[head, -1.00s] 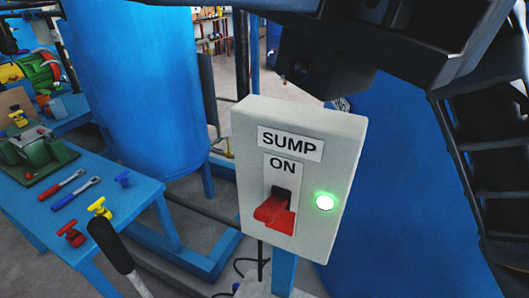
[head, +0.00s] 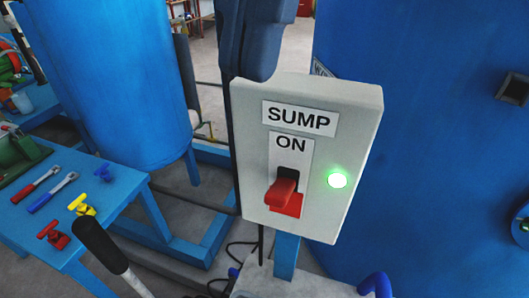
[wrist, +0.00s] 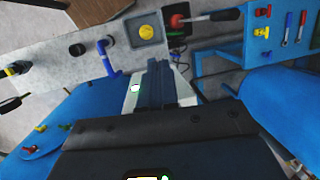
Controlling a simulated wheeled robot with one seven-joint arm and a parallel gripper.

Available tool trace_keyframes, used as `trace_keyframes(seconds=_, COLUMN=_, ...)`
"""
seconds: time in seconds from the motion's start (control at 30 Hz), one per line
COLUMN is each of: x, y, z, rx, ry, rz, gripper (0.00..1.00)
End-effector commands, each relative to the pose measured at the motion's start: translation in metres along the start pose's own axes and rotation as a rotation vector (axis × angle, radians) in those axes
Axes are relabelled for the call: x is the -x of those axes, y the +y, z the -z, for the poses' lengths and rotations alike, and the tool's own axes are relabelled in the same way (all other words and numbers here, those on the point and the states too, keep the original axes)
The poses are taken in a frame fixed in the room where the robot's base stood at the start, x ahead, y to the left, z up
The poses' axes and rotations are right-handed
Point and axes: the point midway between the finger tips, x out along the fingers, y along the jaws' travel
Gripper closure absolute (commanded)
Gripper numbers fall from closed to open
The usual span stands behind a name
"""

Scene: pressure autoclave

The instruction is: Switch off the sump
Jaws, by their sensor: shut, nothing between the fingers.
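The sump box (head: 305,150) is a light grey box on a blue post, labelled SUMP and ON. Its red switch lever (head: 284,190) sticks out below the ON label, and its green lamp (head: 337,180) is lit. My gripper (head: 262,74) shows as a dark shape at the box's top left edge, above the lever and apart from it. In the wrist view my shut, empty gripper (wrist: 158,68) lies across the middle of the box (wrist: 187,88). The lamp (wrist: 135,88) shows left of the fingers; the lever is hidden there.
A blue table (head: 110,210) at left carries tools and small coloured valves. A black-handled lever (head: 100,245) stands in front of it. Large blue tanks (head: 110,80) (head: 430,120) stand at left and right behind the box. The space in front of the box looks clear.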

Motion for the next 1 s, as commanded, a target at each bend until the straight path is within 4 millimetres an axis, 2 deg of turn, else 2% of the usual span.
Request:
trace_keyframes(seconds=0.2, x=0.017, y=0.012, z=0.026, rx=0.005, ry=0.223, rz=-0.097, gripper=1.0)
trace_keyframes(seconds=0.47, x=0.027, y=0.018, z=0.036, rx=0.005, ry=0.313, rz=-0.141, gripper=1.0)
trace_keyframes(seconds=0.83, x=0.025, y=0.018, z=0.037, rx=0.005, ry=0.312, rz=-0.141, gripper=1.0)
trace_keyframes(seconds=1.0, x=0.011, y=0.02, z=0.041, rx=0.005, ry=0.31, rz=-0.141, gripper=1.0)
